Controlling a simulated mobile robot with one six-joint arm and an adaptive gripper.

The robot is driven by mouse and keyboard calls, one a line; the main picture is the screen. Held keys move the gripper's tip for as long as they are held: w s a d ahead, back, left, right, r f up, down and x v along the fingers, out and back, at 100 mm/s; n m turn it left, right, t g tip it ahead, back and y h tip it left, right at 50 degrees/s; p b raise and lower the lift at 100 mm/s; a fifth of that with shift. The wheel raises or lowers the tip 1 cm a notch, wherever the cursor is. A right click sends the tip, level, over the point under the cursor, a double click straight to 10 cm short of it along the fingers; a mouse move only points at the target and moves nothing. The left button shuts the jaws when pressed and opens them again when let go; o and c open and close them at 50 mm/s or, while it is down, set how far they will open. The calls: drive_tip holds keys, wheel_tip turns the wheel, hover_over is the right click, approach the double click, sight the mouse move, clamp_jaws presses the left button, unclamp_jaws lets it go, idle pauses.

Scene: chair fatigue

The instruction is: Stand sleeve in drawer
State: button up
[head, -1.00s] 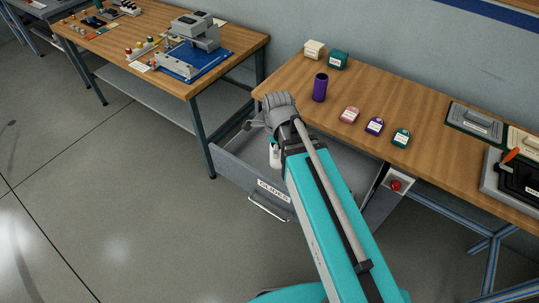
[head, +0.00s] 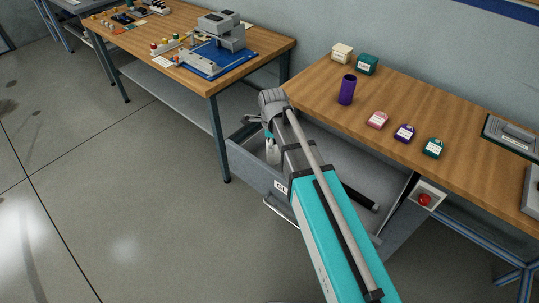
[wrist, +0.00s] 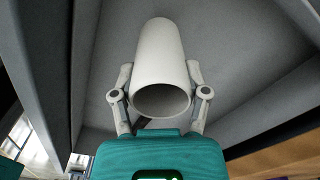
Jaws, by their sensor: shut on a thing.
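The sleeve is a pale, hollow tube (wrist: 160,50) with its open end toward the camera in the wrist view. My gripper (wrist: 158,78) is shut on it, one finger on each side. In the head view the sleeve (head: 272,152) hangs below my gripper, roughly upright, at the left end of the open grey drawer (head: 252,168). Grey drawer walls surround it in the wrist view. Whether its lower end touches the drawer floor cannot be seen. My arm hides part of the drawer and its front label.
A dark rod (head: 360,197) lies in the drawer's right part. A purple cylinder (head: 347,90) and several small labelled blocks stand on the wooden bench (head: 395,98) above. A red button (head: 424,199) is right of the drawer. Another bench (head: 190,75) stands at left.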

drive_tip(key=shift+w+a+f, duration=0.15)
drive_tip(key=shift+w+f, duration=0.05)
drive_tip(key=shift+f, duration=0.1)
drive_tip(key=shift+w+a+f+b, duration=0.2)
drive_tip(key=shift+f+b, duration=0.15)
drive_tip(key=shift+b, duration=0.1)
drive_tip(key=shift+w+a+f+b, duration=0.15)
drive_tip(key=shift+w+f+b, duration=0.05)
drive_tip(key=shift+f+b, duration=0.2)
drive_tip(key=shift+s+f+b, duration=0.1)
drive_tip(key=shift+f+b, duration=1.1)
drive_tip(key=shift+b, duration=0.05)
drive_tip(key=shift+f, duration=0.15)
drive_tip(key=o, duration=1.3)
wheel_tip(320, 180, up, 12)
drive_tip(key=p, duration=1.2)
drive_tip(key=shift+r, duration=0.2)
drive_tip(key=shift+s, duration=0.1)
